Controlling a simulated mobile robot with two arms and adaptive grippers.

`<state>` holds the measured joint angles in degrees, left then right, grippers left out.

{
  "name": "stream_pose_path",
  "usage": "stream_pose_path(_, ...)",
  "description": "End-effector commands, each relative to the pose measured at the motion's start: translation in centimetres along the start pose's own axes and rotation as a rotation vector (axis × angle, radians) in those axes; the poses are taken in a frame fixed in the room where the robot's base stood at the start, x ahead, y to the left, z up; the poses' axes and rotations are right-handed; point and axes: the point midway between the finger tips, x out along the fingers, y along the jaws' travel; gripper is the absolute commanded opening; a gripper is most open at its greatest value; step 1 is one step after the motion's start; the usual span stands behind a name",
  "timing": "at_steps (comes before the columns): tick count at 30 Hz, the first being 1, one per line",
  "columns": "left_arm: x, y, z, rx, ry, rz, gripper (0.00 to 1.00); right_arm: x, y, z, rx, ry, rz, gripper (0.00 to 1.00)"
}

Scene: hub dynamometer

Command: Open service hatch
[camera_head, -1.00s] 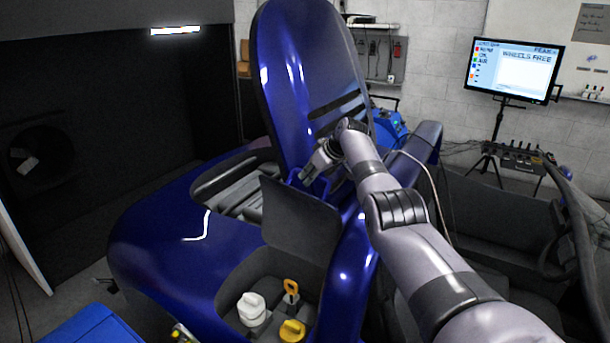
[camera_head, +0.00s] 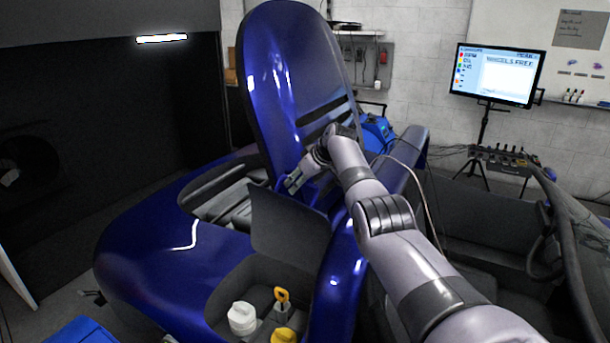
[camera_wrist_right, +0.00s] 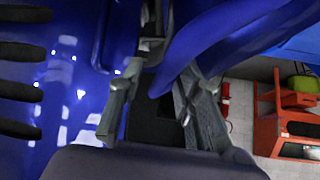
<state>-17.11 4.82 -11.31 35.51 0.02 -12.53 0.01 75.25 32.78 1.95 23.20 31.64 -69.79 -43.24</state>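The service hatch looks to be the dark flat flap (camera_head: 290,225), standing raised on the blue vehicle body (camera_head: 150,245). Below it an open recess holds a white cap (camera_head: 242,318), a yellow-handled part (camera_head: 281,297) and a yellow cap (camera_head: 284,337). My right gripper (camera_head: 293,183) is just above the flap's top edge, by the base of a tall raised blue panel (camera_head: 290,75). In the right wrist view its two fingers (camera_wrist_right: 160,105) are apart, with blue bodywork close behind; no held object shows. Contact with the flap cannot be told. My left gripper is not in view.
A monitor (camera_head: 497,75) on a stand is at the back right, near a console (camera_head: 505,160). Dark seats (camera_head: 475,205) are right of my arm. An orange unit (camera_wrist_right: 285,120) shows in the right wrist view.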

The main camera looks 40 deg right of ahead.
Motion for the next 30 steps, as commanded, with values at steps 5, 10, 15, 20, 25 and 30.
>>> stream_pose_path(5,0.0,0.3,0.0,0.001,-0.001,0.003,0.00,-1.2,0.1,0.0,-0.001,0.001,0.002,0.32)
stream_pose_path(10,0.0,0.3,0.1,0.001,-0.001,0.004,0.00,-3.1,0.1,0.1,-0.002,0.000,0.004,0.32)
stream_pose_path(15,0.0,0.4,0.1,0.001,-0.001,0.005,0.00,-6.1,0.1,0.1,-0.003,0.000,0.004,0.32)
stream_pose_path(20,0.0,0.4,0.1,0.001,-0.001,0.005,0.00,-9.1,0.1,0.1,-0.002,0.000,0.003,0.32)
stream_pose_path(25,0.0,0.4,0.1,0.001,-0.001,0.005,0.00,-11.1,0.0,0.0,0.000,0.000,0.001,0.32)
stream_pose_path(30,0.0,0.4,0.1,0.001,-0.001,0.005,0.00,-11.8,0.0,0.1,0.000,-0.001,0.001,0.32)
